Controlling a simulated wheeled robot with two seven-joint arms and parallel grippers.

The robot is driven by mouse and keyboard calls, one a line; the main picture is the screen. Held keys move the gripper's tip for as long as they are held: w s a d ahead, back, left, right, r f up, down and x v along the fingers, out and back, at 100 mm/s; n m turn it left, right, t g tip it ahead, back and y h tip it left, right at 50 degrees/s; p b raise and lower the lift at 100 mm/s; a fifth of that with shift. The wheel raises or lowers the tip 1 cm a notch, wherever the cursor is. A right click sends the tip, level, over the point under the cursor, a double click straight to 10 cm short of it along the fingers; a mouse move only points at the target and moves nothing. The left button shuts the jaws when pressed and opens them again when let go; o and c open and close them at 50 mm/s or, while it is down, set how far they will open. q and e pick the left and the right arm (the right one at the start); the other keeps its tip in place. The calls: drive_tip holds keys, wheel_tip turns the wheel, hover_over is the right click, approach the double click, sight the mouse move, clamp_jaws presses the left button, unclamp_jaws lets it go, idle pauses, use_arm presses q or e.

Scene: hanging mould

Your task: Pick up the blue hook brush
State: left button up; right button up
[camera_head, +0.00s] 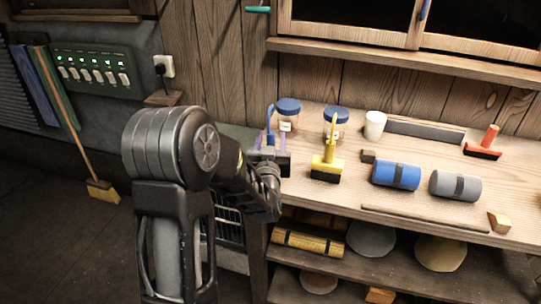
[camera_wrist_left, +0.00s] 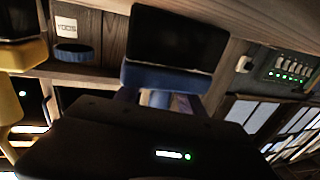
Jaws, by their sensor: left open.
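The blue hook brush (camera_head: 270,117) stands on the workbench at its left end. Its hooked blue handle rises behind my left gripper, and its lower part is hidden in the head view. In the left wrist view the brush's blue body (camera_wrist_left: 165,79) and dark bristle block lie just beyond the gripper. My left gripper (camera_head: 270,141) is open, with its purple fingertips seen on either side of the blue handle. I cannot tell whether they touch it. My right gripper is not in view.
A yellow brush (camera_head: 328,163) stands close to the right. Behind are two blue-lidded jars (camera_head: 288,108) (camera_head: 336,115) and a white cup (camera_head: 375,125). A blue roll (camera_head: 396,174), a grey roll (camera_head: 455,185) and a red brush (camera_head: 484,145) sit farther right on the bench (camera_head: 420,219).

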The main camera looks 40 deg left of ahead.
use_arm(q)
drive_tip(key=shift+c, duration=0.6)
clamp_jaws()
